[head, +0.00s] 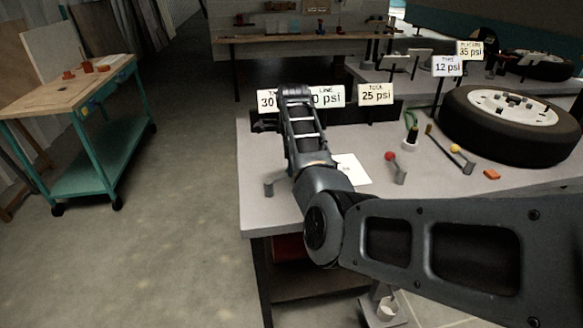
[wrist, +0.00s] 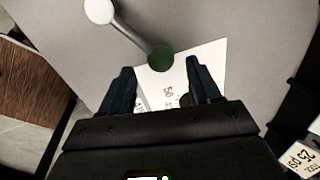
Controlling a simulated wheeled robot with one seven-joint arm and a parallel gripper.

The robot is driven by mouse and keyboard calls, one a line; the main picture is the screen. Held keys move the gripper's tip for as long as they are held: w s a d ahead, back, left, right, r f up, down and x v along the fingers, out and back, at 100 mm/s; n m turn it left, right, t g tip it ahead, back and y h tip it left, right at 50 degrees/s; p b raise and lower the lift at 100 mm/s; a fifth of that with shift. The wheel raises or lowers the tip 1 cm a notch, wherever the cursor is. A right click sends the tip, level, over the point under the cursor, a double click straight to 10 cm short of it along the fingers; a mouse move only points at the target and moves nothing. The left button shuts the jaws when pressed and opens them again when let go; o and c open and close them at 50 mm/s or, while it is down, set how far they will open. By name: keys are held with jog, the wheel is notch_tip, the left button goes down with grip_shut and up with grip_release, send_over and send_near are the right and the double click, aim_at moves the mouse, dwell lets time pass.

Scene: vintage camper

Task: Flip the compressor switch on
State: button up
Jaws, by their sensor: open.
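None of the levers carries a readable label naming it the compressor switch. In the wrist view, a lever has a dark green ball knob (wrist: 160,58), a thin grey rod (wrist: 131,35) and a pale round base (wrist: 100,11). My gripper (wrist: 160,72) is open, with its two dark fingers spread either side of the knob. I cannot tell whether they touch it. In the head view my arm hides the gripper and the knob; a grey lever base (head: 269,188) shows left of the arm. A red-knobbed lever (head: 390,156) and a yellow-knobbed lever (head: 455,149) stand to the right.
A white printed sheet (head: 352,170) lies on the grey workbench (head: 262,215). Psi signs, including a 25 psi sign (head: 376,95), line its back. A wheeled cart (head: 72,92) stands left.

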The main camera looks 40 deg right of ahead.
jog(key=shift+s+a+r, duration=0.15)
jog(key=shift+s+r, duration=0.05)
jog(key=shift+r, duration=0.9)
jog(key=shift+s+a+r, duration=0.1)
jog(key=shift+s+r, duration=0.05)
jog(key=shift+r, duration=0.9)
